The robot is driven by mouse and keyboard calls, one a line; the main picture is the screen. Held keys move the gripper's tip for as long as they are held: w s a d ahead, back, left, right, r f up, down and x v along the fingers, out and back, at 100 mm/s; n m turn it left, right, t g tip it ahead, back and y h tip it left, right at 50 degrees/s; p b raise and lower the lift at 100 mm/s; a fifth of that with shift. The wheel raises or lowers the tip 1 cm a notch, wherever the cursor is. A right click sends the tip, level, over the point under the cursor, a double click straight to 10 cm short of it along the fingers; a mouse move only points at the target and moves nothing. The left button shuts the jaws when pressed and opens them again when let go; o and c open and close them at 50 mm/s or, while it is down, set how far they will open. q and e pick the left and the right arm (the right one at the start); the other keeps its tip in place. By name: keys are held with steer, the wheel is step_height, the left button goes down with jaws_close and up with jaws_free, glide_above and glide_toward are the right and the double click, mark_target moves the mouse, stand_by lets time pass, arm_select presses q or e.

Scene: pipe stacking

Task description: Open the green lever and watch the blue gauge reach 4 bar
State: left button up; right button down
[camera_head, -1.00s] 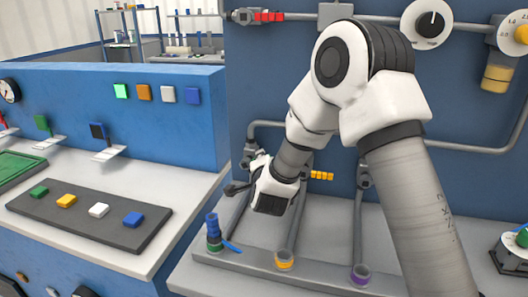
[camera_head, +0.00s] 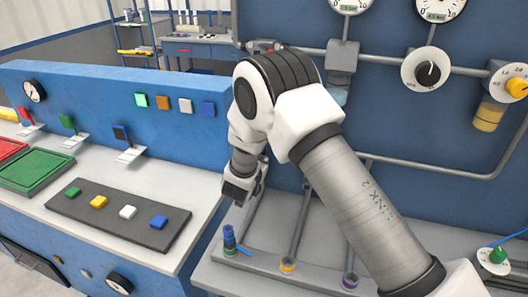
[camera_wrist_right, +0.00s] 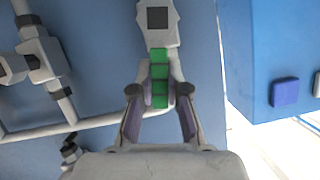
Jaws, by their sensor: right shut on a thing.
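My right gripper (camera_wrist_right: 159,96) is shut on the green lever (camera_wrist_right: 158,62), a segmented green handle below a grey valve body in the right wrist view. Its two fingers press in from either side. In the head view my right arm reaches in from the right and its gripper (camera_head: 243,187) is at the left part of the blue panel, with the lever hidden behind it. Two white gauges (camera_head: 438,10) are cut off at the top edge. I cannot tell which gauge is the blue one, nor read a pressure. My left gripper is not in view.
A black-knobbed dial (camera_head: 428,70) is at upper right.

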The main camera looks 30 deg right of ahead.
steer(key=shift+w+a+n+g+h+p, duration=0.4)
steer(key=shift+n+p, duration=0.4)
steer(key=shift+p, duration=0.4)
steer(key=c, duration=1.1)
jaws_free()
steer(key=shift+c, duration=0.2)
steer(key=shift+a, duration=0.1)
steer(key=v, duration=0.7)
steer(key=shift+r, duration=0.1)
